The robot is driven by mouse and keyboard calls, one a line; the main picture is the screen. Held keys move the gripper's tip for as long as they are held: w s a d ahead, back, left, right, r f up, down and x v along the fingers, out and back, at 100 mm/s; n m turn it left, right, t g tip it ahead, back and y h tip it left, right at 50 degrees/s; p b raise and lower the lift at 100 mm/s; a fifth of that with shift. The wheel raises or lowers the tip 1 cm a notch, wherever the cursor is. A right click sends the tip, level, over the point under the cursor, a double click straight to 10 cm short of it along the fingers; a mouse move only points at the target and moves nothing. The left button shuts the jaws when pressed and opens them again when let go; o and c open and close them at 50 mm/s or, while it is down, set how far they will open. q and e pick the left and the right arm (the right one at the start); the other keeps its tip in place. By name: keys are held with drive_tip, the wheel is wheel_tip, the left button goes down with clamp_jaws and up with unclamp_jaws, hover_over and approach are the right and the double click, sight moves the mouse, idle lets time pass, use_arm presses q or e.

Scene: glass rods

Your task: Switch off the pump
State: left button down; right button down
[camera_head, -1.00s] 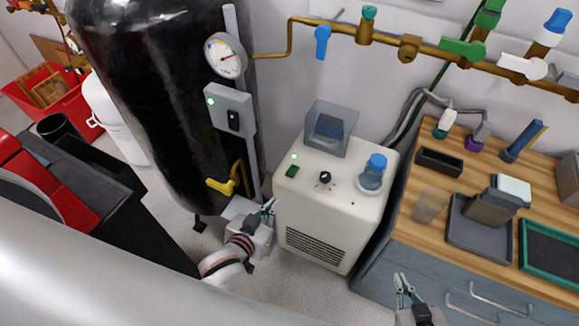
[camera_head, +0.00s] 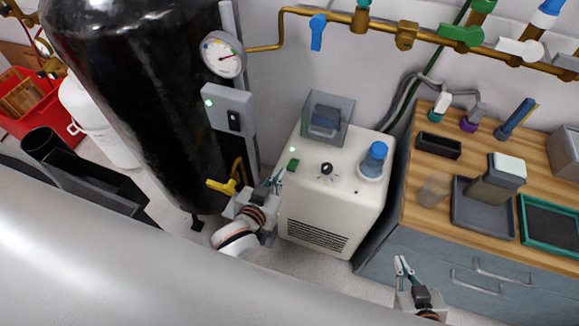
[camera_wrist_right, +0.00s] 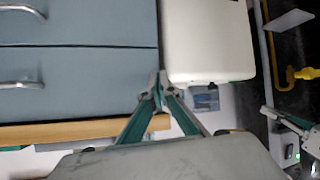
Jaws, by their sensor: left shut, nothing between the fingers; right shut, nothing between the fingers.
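A white boxy machine (camera_head: 335,209), which looks like the pump, stands on the floor beside the cabinet. Its top carries a green rocker switch (camera_head: 293,165), a small green light (camera_head: 292,149) that appears lit, and a black knob (camera_head: 326,168). My left gripper (camera_head: 276,179) is shut and empty, beside the machine's top left edge, close to the green switch; I cannot tell if it touches. My right gripper (camera_head: 403,264) is shut and empty in front of the cabinet. In the right wrist view its fingertips (camera_wrist_right: 157,87) meet below the machine's white body (camera_wrist_right: 208,40).
A black tank (camera_head: 130,100) stands left of the machine, with a grey switch box (camera_head: 231,105), a gauge (camera_head: 222,56) and a yellow valve handle (camera_head: 221,186). A clear box (camera_head: 327,120) and a blue-capped bottle (camera_head: 374,161) sit on the machine. The wooden counter (camera_head: 415,190) is at right.

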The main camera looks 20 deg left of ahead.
use_arm(q)
drive_tip(key=shift+w, duration=0.1)
hover_over(289, 175)
drive_tip(key=f, duration=0.4)
drive_tip(key=shift+w+b, duration=0.4)
drive_tip(key=f, duration=0.2)
drive_tip(key=shift+s+f+b, duration=0.2)
drive_tip(key=shift+f+b, duration=0.1)
drive_tip(key=shift+b, duration=0.05)
drive_tip(key=shift+s+f, duration=0.1)
drive_tip(key=shift+f, duration=0.6)
